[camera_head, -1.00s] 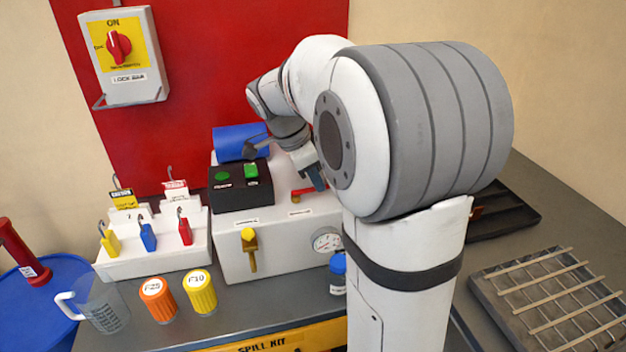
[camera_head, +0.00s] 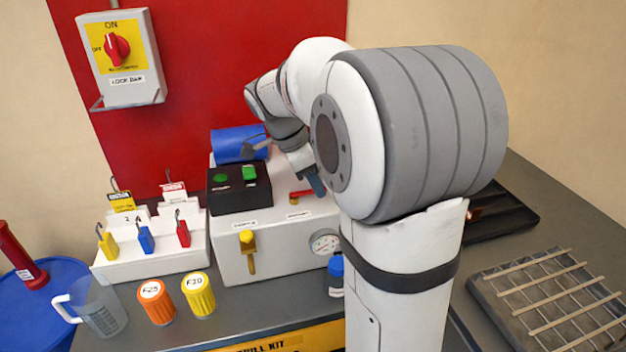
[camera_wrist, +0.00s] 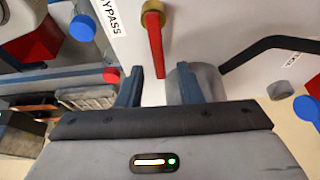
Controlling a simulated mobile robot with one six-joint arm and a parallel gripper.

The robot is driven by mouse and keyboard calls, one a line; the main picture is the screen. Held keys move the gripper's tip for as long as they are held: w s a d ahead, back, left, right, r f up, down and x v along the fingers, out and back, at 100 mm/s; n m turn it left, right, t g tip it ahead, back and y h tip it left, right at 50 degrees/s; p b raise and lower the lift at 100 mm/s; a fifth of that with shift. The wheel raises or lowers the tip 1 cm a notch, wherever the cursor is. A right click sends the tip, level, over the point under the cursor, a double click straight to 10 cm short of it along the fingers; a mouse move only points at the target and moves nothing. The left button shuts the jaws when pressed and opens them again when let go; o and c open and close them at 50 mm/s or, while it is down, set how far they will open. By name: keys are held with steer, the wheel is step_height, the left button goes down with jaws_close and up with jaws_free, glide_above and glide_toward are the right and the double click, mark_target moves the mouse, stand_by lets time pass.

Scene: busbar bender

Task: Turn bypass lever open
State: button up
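The bypass lever is a red handle (camera_wrist: 155,48) on a brass pivot, beside a "BYPASS" label on the white machine housing. In the head view the red lever (camera_head: 300,193) lies on the housing top, partly hidden by my gripper. My gripper (camera_wrist: 160,82) is open, with its two blue-grey fingers apart. In the wrist view the lever's free end points toward the gap between the fingertips. No contact can be made out. In the head view my gripper (camera_head: 317,187) is just right of the lever.
A black box with green buttons (camera_head: 240,185) and a blue cylinder (camera_head: 238,143) stand on the housing (camera_head: 285,255). A yellow-handled valve (camera_head: 248,248) and a gauge (camera_head: 324,242) are on its front. A black bent bar (camera_wrist: 262,45) is right of the lever in the wrist view.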

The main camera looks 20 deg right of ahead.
mark_target(300, 192)
steer(key=v, duration=0.7)
steer(key=shift+a+r+p, duration=0.15)
steer(key=shift+r+p, duration=0.2)
steer(key=shift+r, duration=0.05)
steer(key=s+a+f+n+t+y+p, duration=0.1)
steer(key=s+a+f+n+y+p, duration=0.1)
steer(key=s+n, duration=0.7)
steer(key=s+a+f+n+t+y+p, duration=0.2)
steer(key=s+a+f+n, duration=0.3)
steer(key=s+n, duration=0.4)
steer(key=shift+s+a+n+y+p, duration=0.2)
steer(key=shift+a+n+y+p, duration=0.1)
steer(key=shift+n+p, duration=0.6)
